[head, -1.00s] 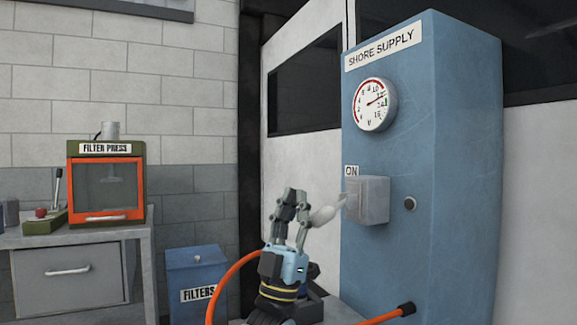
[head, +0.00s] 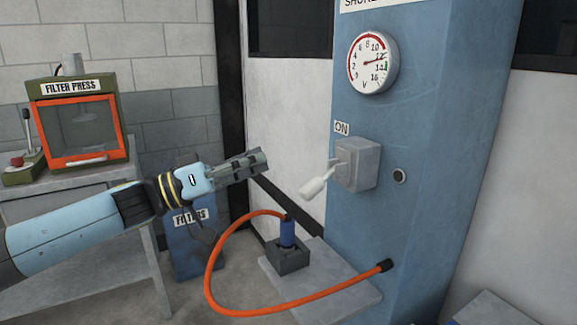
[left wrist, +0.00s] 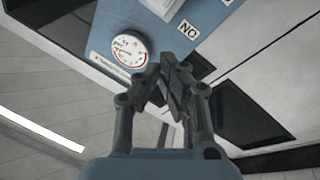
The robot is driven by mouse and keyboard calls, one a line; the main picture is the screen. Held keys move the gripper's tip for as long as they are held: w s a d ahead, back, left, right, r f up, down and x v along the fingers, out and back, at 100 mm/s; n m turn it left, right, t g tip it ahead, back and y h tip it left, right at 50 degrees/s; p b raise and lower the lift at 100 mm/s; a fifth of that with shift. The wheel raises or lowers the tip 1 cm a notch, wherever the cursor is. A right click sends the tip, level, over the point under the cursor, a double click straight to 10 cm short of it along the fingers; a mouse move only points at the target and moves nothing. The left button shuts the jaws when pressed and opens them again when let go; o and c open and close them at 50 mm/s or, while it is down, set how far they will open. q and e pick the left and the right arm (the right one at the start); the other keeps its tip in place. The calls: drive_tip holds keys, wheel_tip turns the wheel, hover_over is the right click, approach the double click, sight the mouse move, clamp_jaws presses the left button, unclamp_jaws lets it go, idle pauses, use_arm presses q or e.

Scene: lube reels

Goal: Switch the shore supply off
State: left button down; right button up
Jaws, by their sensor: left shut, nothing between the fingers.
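The blue shore supply cabinet (head: 430,140) stands at the right, its name plate (head: 375,3) cut off by the top edge. On its front is a grey switch box (head: 360,165) with an "ON" label (head: 342,128) above it. A white lever handle (head: 316,186) sticks out from the box and slopes down to the left. My left gripper (head: 262,160) is shut and empty, left of the handle and apart from it. In the left wrist view the closed fingers (left wrist: 172,78) show below the upside-down label (left wrist: 188,29); the lever is not clear there. My right gripper is out of view.
A round gauge (head: 373,63) is above the switch. An orange hose (head: 300,309) loops from the cabinet to a blue plug (head: 288,233) in a dark block on a low grey slab. A filter press (head: 80,125) and blue filters bin (head: 195,245) are at the left.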

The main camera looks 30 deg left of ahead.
sight(320, 182)
use_arm(q)
drive_tip(key=w+d+f+p, duration=0.1)
drive_tip(key=w+d+f, duration=0.1)
drive_tip(key=d, duration=0.3)
drive_tip(key=shift+w+d, duration=0.25)
drive_tip(key=shift+w, duration=0.6)
drive_tip(key=shift+s+d+f, duration=0.1)
drive_tip(key=shift+d+f, duration=0.05)
drive_tip(key=shift+f, duration=0.8)
